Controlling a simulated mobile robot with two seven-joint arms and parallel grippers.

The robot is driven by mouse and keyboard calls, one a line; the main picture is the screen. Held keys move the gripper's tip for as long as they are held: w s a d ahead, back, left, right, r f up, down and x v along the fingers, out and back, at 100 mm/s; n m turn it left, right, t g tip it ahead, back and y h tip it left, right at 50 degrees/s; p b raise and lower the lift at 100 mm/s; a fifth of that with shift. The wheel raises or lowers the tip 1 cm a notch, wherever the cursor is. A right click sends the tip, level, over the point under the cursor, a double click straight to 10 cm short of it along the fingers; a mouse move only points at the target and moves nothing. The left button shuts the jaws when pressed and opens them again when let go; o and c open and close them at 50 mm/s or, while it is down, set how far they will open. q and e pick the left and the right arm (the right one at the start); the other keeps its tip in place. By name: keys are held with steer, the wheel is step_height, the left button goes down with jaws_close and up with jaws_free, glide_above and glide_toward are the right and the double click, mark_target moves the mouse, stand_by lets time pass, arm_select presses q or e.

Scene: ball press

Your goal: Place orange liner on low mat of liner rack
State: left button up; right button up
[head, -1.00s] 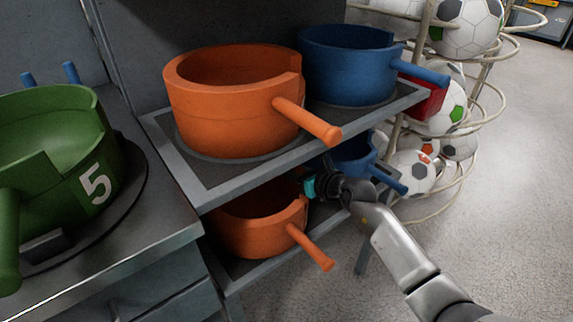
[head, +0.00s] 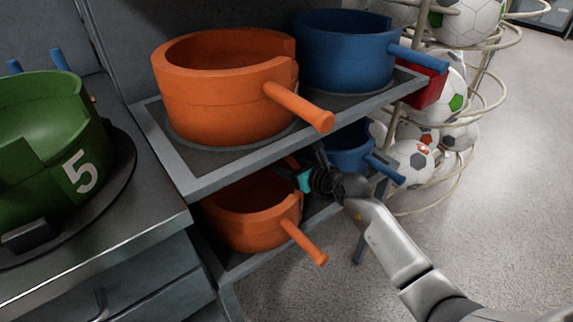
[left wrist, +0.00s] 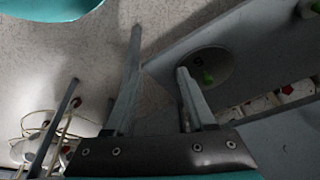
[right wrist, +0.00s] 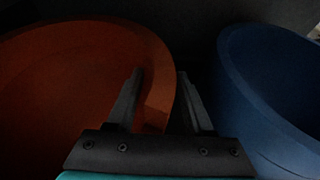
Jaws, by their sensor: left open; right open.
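One orange liner (head: 222,105) with a handle stands on the upper shelf of the liner rack (head: 215,178). A second orange liner (head: 255,228) stands on the low shelf (head: 243,268), its handle pointing to the lower right. My right gripper (head: 298,172) is at the low level, at the right rim of the low orange liner. In the right wrist view my right gripper (right wrist: 156,75) is open, its left finger over the low orange liner (right wrist: 80,80) and its right finger in the gap before the blue liner (right wrist: 265,100). My left gripper (left wrist: 158,55) is open and empty in the left wrist view.
A blue liner (head: 345,50) stands on the upper shelf and another (head: 350,150) on the low shelf. A green pot marked 5 (head: 45,140) stands on the grey counter at left. A wire rack of soccer balls (head: 468,135) is behind right. Floor at right is clear.

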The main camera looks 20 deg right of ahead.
steer(key=shift+r, duration=0.15)
arm_select(q)
steer(key=s+a+f+g+p, duration=0.1)
steer(key=s+a+f+p, duration=0.1)
steer(key=s+f+p, duration=0.3)
steer(key=shift+s+x, duration=0.55)
steer(key=shift+x, duration=1.8)
arm_select(e)
steer(key=v, duration=1.2)
steer(key=s+d+f+m+g+h, duration=0.15)
steer(key=s+f+m+h, duration=0.3)
steer(key=f+m, duration=0.8)
steer(key=s+d+f+m+g+h, duration=0.1)
steer(key=s+d+f+m+h, duration=0.4)
steer(key=m, duration=1.2)
arm_select(q)
steer(key=shift+a+f, duration=0.1)
steer(key=shift+a, duration=0.05)
arm_select(e)
steer(key=s+a+f+m+g+y, duration=0.2)
steer(key=s+a+f+m+g, duration=0.2)
steer(key=s+f, duration=0.3)
steer(key=s+a+f+m+g+y, duration=0.2)
steer(key=s+a+f+m+g, duration=0.2)
steer(key=s, duration=0.7)
step_height(320, 180, down, 3)
steer(key=a, duration=0.2)
steer(key=shift+a+f+y, duration=0.2)
steer(key=shift+a+y, duration=0.15)
steer(key=shift+a, duration=0.05)
